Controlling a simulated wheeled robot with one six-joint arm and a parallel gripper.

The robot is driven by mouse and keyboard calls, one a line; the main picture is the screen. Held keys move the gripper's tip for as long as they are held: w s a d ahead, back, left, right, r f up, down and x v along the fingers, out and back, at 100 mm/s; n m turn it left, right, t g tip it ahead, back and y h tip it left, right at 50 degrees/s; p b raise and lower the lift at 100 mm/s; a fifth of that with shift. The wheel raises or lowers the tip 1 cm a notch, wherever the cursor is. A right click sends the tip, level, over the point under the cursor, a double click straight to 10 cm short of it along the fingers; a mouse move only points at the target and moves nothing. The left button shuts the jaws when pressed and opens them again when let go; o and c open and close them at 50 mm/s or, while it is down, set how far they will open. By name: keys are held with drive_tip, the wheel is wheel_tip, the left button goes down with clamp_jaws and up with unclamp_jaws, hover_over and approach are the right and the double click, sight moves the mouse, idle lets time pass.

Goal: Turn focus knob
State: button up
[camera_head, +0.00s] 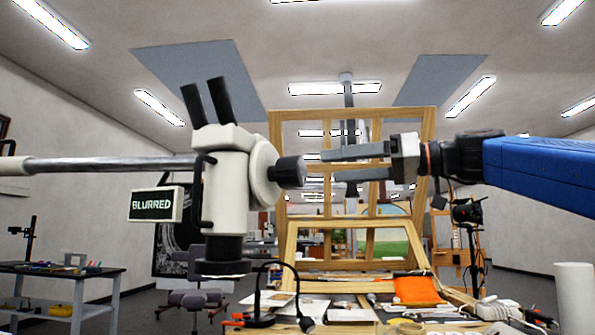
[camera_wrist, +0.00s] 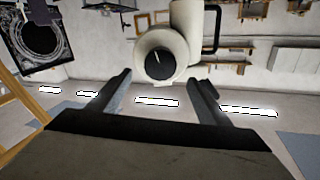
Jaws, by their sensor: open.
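The focus knob (camera_head: 290,171) is a black cylinder on the right side of a white microscope head (camera_head: 226,180). In the wrist view the knob (camera_wrist: 160,64) faces me as a dark disc with a thin pale mark, on a white round housing. My gripper (camera_head: 325,165) is open, its two grey fingers pointing left at the knob. The fingertips are close to the knob's end face in the head view. In the wrist view the fingers (camera_wrist: 161,80) stand apart, one on each side below the knob, with nothing between them. A small screen (camera_head: 156,205) on the microscope reads "BLURRED".
A wooden easel frame (camera_head: 354,115) stands behind my gripper. A grey boom (camera_head: 110,164) carries the microscope from the left. Below is a cluttered table with a black gooseneck lamp (camera_head: 262,290), an orange cloth (camera_head: 416,290) and a white cylinder (camera_head: 575,298).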

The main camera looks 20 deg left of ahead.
sight(303, 170)
drive_tip(key=a, duration=1)
drive_tip(key=shift+w, duration=0.2)
drive_tip(key=c, duration=1.1)
drive_tip(key=shift+o, duration=0.2)
drive_tip(key=shift+m, duration=0.4)
drive_tip(key=shift+w+m, duration=0.15)
drive_tip(key=shift+m, duration=2.25)
drive_tip(key=o, duration=1.1)
drive_tip(key=shift+c, duration=0.2)
